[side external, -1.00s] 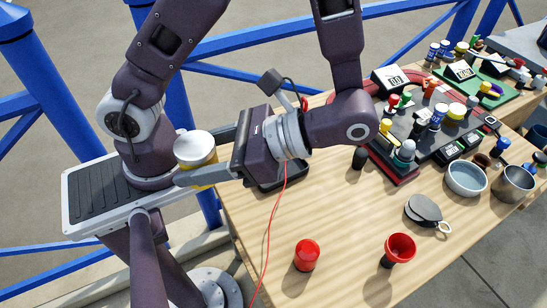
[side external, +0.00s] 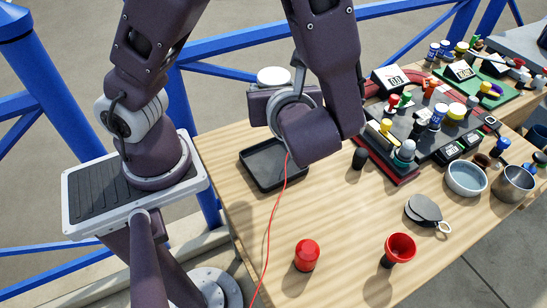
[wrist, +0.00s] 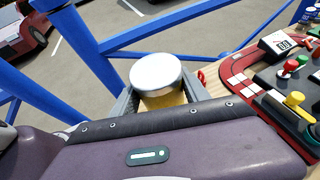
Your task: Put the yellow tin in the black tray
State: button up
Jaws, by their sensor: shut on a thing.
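The yellow tin (wrist: 163,101) has a pale, whitish lid. In the wrist view it is upright between the two fingers of my gripper (wrist: 160,92), which is shut on it. In the side view only the tin's lid (side external: 274,76) shows above my gripper's body, and the fingers are hidden. The black tray (side external: 256,177) lies on the wooden table near its left edge, below and nearer the side camera than the tin. No contents show in its visible part; my wrist covers its right part. The tray is not visible in the wrist view.
A red cylinder (side external: 306,256), a red funnel-like cup (side external: 399,249) and a black cylinder (side external: 359,158) stand on the table (side external: 335,215). Control panels with knobs (side external: 428,125) stand to the right. Blue rails (side external: 230,141) run behind. A thin red cord (side external: 271,228) crosses the table.

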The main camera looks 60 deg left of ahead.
aim_at(273, 163)
notch_tip(273, 163, down, 17)
jog(key=shift+f, duration=0.15)
jog(key=o, duration=1.5)
jog(key=shift+f, duration=0.1)
